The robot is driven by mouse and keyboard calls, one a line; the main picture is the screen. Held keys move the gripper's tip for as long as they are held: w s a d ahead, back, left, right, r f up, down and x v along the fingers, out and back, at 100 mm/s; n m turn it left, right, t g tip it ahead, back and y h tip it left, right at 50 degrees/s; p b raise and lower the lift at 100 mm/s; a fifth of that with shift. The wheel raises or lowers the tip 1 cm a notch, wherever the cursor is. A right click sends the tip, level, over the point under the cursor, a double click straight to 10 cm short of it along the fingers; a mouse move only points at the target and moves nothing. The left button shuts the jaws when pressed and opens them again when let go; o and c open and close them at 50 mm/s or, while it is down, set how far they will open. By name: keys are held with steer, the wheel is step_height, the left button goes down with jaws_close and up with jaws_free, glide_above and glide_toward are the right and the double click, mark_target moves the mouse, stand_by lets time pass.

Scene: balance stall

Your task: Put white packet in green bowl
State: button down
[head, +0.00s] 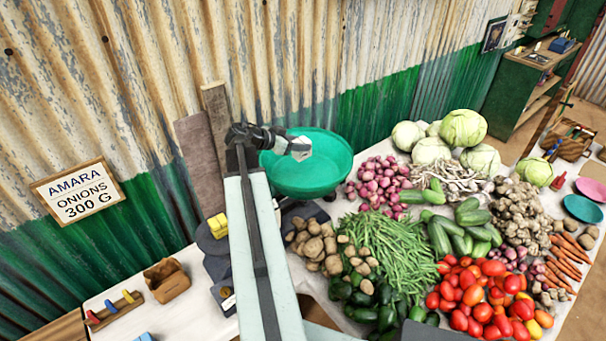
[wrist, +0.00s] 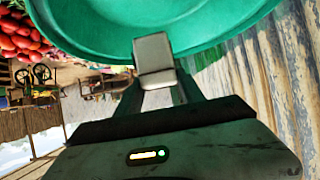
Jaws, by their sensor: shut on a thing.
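My gripper (head: 284,142) is at the end of my arm, over the left part of the green bowl (head: 326,172). It is shut on a small white packet (head: 301,147), which shows against the inside of the bowl in the head view. In the wrist view the packet (wrist: 154,55) sticks out beyond the fingertips (wrist: 160,86), and the bowl (wrist: 100,42) curves behind it. The exact height of the packet above the bowl floor is hard to tell. The bowl's inside looks empty where I can see it.
Potatoes (head: 318,246), green beans (head: 388,248) and red onions (head: 380,184) lie close to the bowl on the right. A corrugated wall (head: 290,60) stands behind. Yellow blocks (head: 218,226) and a small brown box (head: 167,280) are left of my arm.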

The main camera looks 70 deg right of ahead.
steer(key=shift+a+f+b, duration=0.1)
steer(key=shift+f+b, duration=4.95)
steer(key=shift+f, duration=0.3)
steer(key=c, duration=0.7)
jaws_free()
steer(key=shift+r+p, duration=0.4)
steer(key=p+v, duration=0.2)
steer(key=v, duration=0.2)
steer(key=p+v, duration=0.2)
steer(key=v, duration=0.2)
steer(key=p+v, duration=0.2)
steer(key=v, duration=0.2)
steer(key=shift+r, duration=0.3)
steer(key=shift+f, duration=0.1)
